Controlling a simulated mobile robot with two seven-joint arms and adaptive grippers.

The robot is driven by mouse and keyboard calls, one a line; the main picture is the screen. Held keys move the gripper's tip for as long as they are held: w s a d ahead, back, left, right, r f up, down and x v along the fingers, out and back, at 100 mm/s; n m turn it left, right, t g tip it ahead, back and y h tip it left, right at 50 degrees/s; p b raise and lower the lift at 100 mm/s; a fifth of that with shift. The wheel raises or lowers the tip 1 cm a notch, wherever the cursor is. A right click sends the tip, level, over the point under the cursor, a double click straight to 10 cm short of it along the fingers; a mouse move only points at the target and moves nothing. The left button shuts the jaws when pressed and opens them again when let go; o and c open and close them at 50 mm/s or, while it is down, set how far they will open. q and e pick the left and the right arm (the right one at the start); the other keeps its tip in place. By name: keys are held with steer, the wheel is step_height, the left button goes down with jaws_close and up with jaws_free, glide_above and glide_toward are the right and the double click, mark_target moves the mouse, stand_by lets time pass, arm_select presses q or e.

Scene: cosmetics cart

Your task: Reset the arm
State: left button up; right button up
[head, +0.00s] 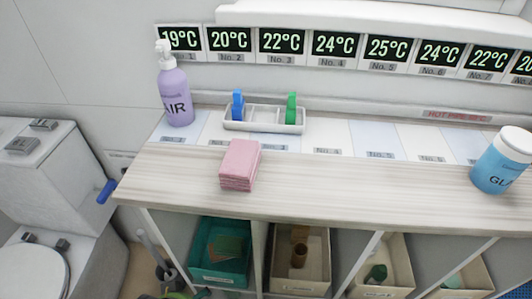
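Neither of my arms nor grippers shows clearly in the head view. The counter (330,190) has a pale wood front strip and numbered tiles behind it. A purple pump bottle (176,98) stands upright at its left end. A white tray (264,124) holds a blue clip-like item (238,105) and a green one (291,107). A stack of pink cloths or sponges (240,165) lies in front of the tray. A blue bottle with a white cap (499,165) stands tilted in the picture at the right.
Under the counter are a teal bin (222,250) and cream bins (300,260) with items. Several temperature displays (282,41) line the wall. A label warns of a hot pipe (457,115). A white toilet-like fixture (35,200) stands left. The counter's middle is clear.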

arm_select(q)
steer(key=s+f+g+p, duration=0.1)
steer(key=s+f+p, duration=0.3)
steer(key=f+p, duration=0.65)
steer(key=s+a+f+p, duration=0.1)
steer(key=s+f, duration=0.2)
steer(key=s, duration=0.4)
steer(key=s+a+f+g+p, duration=0.1)
steer(key=s+f+p, duration=0.1)
steer(key=s+f, duration=0.2)
steer(key=s, duration=0.2)
steer(key=shift+s+a+f, duration=0.3)
steer(key=shift+s+a, duration=0.05)
steer(key=shift+s, duration=0.05)
arm_select(e)
steer(key=s+r+g, duration=0.1)
steer(key=s+r, duration=0.3)
steer(key=s, duration=0.4)
steer(key=s+d+r+g, duration=0.1)
steer(key=s+r+g, duration=0.1)
steer(key=s+r, duration=0.3)
steer(key=s, duration=0.3)
steer(key=shift+d+r, duration=0.15)
steer(key=shift+r, duration=0.1)
